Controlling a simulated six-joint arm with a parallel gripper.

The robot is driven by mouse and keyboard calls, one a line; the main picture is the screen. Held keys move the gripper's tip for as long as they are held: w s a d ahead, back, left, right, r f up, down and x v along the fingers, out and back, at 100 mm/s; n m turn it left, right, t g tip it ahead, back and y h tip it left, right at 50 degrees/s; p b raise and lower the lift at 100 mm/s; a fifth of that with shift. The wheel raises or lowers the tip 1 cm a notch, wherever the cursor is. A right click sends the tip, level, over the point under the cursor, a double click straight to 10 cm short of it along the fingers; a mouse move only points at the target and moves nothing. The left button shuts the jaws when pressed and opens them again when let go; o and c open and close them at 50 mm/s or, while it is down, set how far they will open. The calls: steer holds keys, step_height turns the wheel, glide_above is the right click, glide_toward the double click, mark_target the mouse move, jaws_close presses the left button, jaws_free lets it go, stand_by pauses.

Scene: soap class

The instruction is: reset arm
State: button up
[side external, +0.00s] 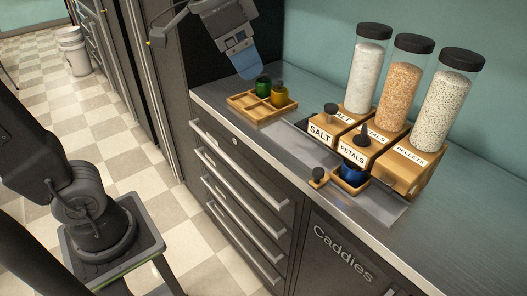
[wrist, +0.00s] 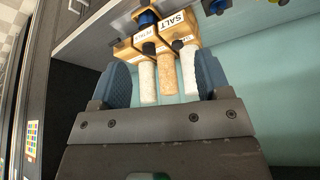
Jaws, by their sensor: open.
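My gripper (side external: 243,64) hangs in the air above and behind the wooden tray at the far end of the counter. Its blue fingers are apart and empty, and they also show in the wrist view (wrist: 163,72). A green jar (side external: 263,86) and an amber jar (side external: 279,94) stand in the compartmented wooden tray (side external: 246,109). A blue jar (side external: 352,173) sits in a small wooden holder in front of the dispensers, with its top partly hidden. It also shows near the top of the wrist view (wrist: 146,19).
Three dispensers with clear tubes, salt (side external: 366,75), petals (side external: 400,85) and pellets (side external: 446,105), stand along the back of the counter. A small wooden piece with a dark knob (side external: 318,177) lies near the front edge. The counter's near right end (side external: 455,225) is clear.

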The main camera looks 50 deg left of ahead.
steer(key=s+a+f+n+t+y, duration=0.1)
steer(key=s+a+f+n, duration=0.2)
steer(key=s+f, duration=0.7)
steer(key=shift+s+a+f+n+y, duration=0.3)
steer(key=shift+a+f+n, duration=0.1)
steer(key=shift+f+n, duration=0.4)
